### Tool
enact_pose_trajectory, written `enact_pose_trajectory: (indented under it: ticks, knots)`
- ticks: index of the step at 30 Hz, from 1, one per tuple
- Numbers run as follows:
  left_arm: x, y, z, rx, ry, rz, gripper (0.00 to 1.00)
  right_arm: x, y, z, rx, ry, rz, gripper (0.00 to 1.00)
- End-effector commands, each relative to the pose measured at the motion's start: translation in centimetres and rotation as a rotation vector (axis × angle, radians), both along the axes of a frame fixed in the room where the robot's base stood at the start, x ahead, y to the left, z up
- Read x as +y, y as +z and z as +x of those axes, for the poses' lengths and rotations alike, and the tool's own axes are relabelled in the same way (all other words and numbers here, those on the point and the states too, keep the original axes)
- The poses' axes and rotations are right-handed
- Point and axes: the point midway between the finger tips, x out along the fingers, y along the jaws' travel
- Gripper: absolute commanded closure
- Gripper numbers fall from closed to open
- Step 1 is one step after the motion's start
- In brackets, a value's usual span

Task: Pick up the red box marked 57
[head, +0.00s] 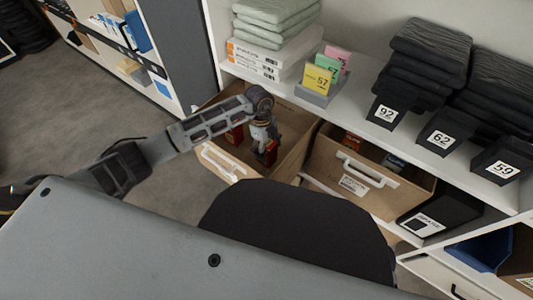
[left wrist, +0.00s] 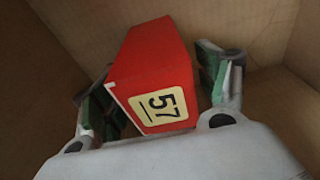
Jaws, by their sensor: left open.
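The red box marked 57 (left wrist: 150,70) lies in a cardboard-coloured bin, its yellow label with black digits turned toward the left wrist camera. My left gripper (left wrist: 160,90) is open, with one green-padded finger on each side of the box. The right finger is close to the box; I cannot tell whether either finger touches it. In the head view my left gripper (head: 266,145) reaches down into the left open bin (head: 295,160), with red showing at its fingers. Another red patch (head: 234,135) shows in that bin beside my arm. My right gripper is not in view.
A second bin (head: 400,205) with a white handle stands to the right. The shelf above holds green folded cloths (head: 275,20), a grey holder with coloured cards (head: 318,85) and dark stacks with black number tags (head: 386,112). The bin walls closely surround my gripper.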

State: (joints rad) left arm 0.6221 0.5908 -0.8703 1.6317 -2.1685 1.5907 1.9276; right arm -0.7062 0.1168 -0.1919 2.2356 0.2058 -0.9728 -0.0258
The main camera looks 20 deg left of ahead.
Motion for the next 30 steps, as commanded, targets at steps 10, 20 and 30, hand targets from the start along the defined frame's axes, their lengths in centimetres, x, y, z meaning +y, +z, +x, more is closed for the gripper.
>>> enact_pose_trajectory:
  ticks: [10,20,30]
  knots:
    - [-0.13,-0.7,-0.01,-0.001,-0.001,0.0,0.26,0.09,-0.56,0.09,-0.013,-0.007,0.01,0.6]
    - [-0.11,-0.69,0.0,-0.001,0.0,0.0,0.31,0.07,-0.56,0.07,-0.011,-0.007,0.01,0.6]
    - [-0.1,-0.68,0.0,-0.001,0.0,0.0,0.75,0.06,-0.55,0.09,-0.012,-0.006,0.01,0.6]
